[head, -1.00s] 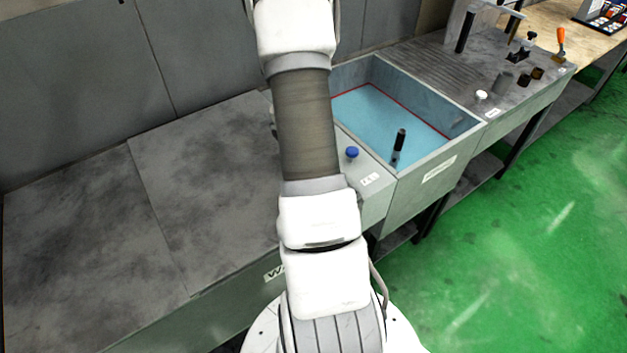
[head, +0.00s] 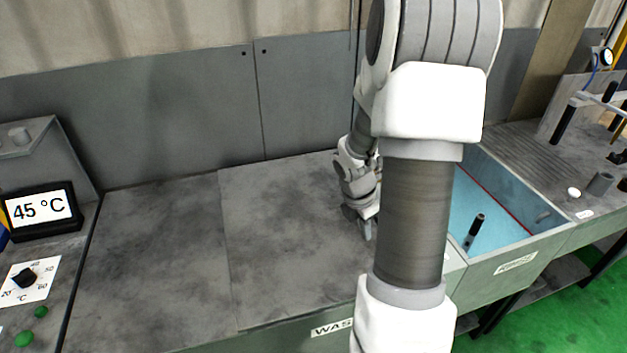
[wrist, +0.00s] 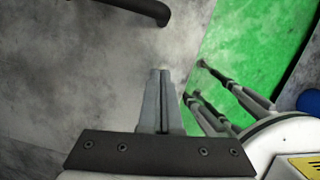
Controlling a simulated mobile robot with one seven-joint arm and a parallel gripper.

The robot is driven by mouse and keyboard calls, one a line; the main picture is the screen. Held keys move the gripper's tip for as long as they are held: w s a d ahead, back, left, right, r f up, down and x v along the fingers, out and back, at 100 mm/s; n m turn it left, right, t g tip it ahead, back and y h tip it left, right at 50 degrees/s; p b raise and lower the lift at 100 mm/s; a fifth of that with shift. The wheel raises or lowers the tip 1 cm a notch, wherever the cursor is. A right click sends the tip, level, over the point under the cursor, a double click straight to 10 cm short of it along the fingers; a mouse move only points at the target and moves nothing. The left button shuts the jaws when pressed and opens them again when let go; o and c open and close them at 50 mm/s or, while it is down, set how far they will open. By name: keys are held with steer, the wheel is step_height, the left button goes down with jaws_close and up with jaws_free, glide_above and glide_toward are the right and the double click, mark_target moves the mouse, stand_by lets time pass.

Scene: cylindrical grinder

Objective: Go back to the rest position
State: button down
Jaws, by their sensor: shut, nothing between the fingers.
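My gripper (wrist: 160,75) points down over the grey worktop in the wrist view, its two fingers pressed together with nothing between them. In the head view, my gripper (head: 366,232) is partly seen left of my upright arm link, above the right part of the grey worktop (head: 150,260). My arm hides part of the worktop and the left side of the basin.
A blue-floored basin (head: 497,222) with a dark upright handle (head: 474,231) lies right of my arm. A display reading 45 °C (head: 40,208) and a dial (head: 24,278) stand at the left. The middle worktop is clear. Green floor (head: 590,315) shows at the lower right.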

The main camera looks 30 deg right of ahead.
steer(key=a+r+m+t+b, duration=0.3)
steer(key=a+r+m, duration=0.8)
steer(key=a+r, duration=0.25)
steer(key=s+a+r+m+t+y, duration=0.1)
steer(key=s+a+r+m, duration=0.2)
steer(key=s+a, duration=0.2)
steer(key=s+a+r+m+t+y, duration=0.1)
steer(key=s+a+r+m, duration=0.2)
steer(key=a, duration=0.4)
steer(key=shift+s+a+r+t+y, duration=0.3)
steer(key=shift+s+r+y, duration=0.1)
steer(key=shift+s+r, duration=0.45)
